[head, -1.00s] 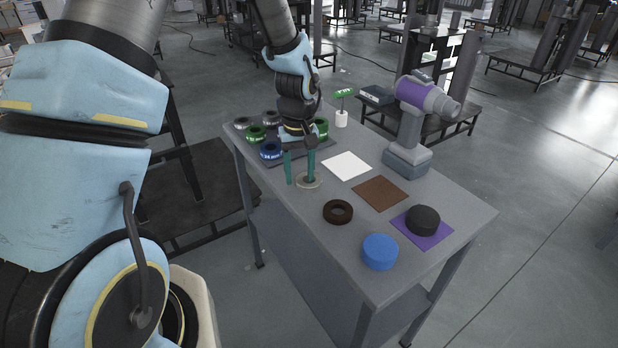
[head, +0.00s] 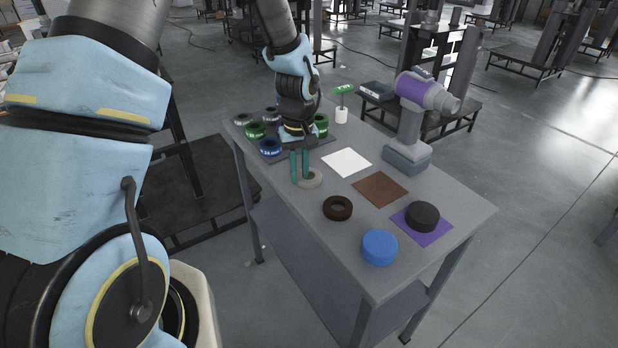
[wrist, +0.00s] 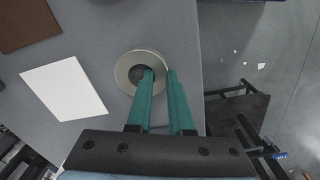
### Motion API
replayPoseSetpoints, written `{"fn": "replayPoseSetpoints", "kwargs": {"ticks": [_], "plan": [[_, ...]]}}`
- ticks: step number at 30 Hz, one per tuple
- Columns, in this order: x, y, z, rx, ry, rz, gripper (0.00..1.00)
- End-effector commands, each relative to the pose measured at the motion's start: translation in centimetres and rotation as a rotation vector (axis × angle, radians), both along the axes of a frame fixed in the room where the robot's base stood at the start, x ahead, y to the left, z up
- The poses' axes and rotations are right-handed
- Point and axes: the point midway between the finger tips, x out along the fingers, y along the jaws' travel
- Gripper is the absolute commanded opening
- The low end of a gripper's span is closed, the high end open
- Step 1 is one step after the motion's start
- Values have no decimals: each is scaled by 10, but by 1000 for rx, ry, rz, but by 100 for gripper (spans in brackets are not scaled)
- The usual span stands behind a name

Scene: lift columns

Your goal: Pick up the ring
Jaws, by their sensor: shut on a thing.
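The ring (head: 315,181) is a flat beige ring lying near the left edge of the grey table. It also shows in the wrist view (wrist: 121,73), with a dark round hole. My gripper (head: 301,182) has two teal fingers pointing down at it. In the wrist view, one finger of my gripper (wrist: 160,74) is inside the hole and the other is outside, with the ring's side wall between them. The fingers are shut on that wall. I see no clear gap under the ring.
A dark brown ring (head: 338,208), a blue cylinder (head: 379,247) and a black cylinder (head: 423,216) on a purple square stand nearer. White (head: 346,162) and brown (head: 380,188) squares lie to the right. Behind are a tray with several rolls and a grey-purple device (head: 408,155).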

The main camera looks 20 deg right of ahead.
Motion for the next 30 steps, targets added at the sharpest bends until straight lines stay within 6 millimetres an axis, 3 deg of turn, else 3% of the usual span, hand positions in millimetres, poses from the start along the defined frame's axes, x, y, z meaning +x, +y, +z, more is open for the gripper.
{"fn": "replayPoseSetpoints", "kwargs": {"ticks": [14,30], "plan": [[1,0,4,-1,-2,0,0],[1,-1,94,-3,-4,1,0]]}}
